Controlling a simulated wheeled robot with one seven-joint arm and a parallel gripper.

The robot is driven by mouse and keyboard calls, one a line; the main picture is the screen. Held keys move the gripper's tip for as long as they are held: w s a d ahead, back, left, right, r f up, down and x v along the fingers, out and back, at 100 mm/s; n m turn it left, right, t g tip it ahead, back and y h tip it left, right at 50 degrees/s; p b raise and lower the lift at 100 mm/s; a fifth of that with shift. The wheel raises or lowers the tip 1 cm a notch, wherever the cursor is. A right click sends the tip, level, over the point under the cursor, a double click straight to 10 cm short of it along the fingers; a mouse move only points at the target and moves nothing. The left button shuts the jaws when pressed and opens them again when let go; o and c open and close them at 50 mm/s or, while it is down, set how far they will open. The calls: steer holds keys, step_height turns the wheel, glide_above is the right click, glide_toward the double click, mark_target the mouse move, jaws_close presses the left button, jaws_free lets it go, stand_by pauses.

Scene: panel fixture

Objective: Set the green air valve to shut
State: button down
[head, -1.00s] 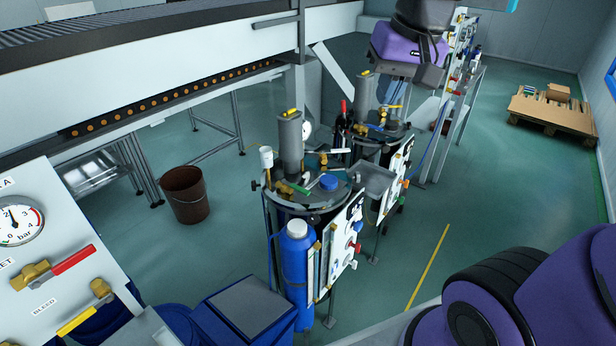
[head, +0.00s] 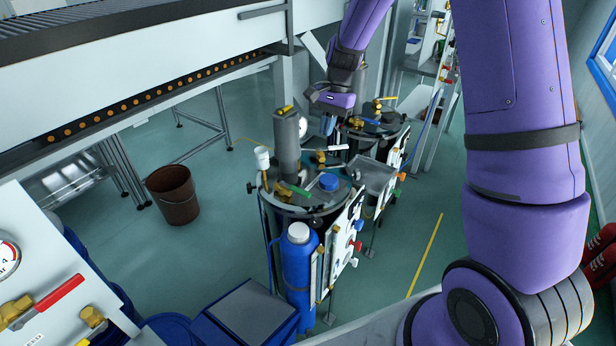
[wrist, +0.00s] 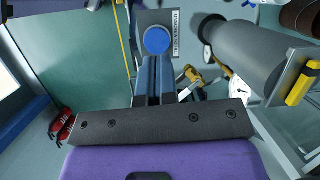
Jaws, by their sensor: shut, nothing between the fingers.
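A green lever handle (head: 298,191) sits by a brass valve body on the lid of the near tank (head: 312,209). Another green knob (head: 397,191) sticks out at the right side of the panel behind. I cannot tell from the frames which one is the air valve. My gripper (head: 328,126) points down above the tanks, behind and above the near lid, apart from both green parts. In the wrist view my gripper's blue-grey fingers (wrist: 155,80) are together with nothing between them. I cannot make out a green handle in the wrist view.
A grey cylinder (head: 287,142) rises from the near lid, beside a white-topped fitting (head: 262,158) and a blue cap (head: 329,182). A blue bottle (head: 298,265) stands in front. A brown bucket (head: 173,194) is at left.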

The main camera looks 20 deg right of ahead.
mark_target(294, 189)
steer(key=shift+m+g, duration=0.4)
steer(key=shift+m, duration=0.3)
steer(key=a+f, duration=0.1)
steer(key=f, duration=0.9)
steer(key=a+f, duration=0.1)
steer(key=f, duration=0.4)
steer(key=shift+w+a, duration=0.25)
steer(key=shift+a, duration=0.05)
steer(key=shift+s+a+r, duration=0.15)
steer(key=shift+s+a, duration=0.5)
steer(key=shift+a, duration=0.3)
steer(key=shift+s+a, duration=0.45)
steer(key=shift+a, duration=0.2)
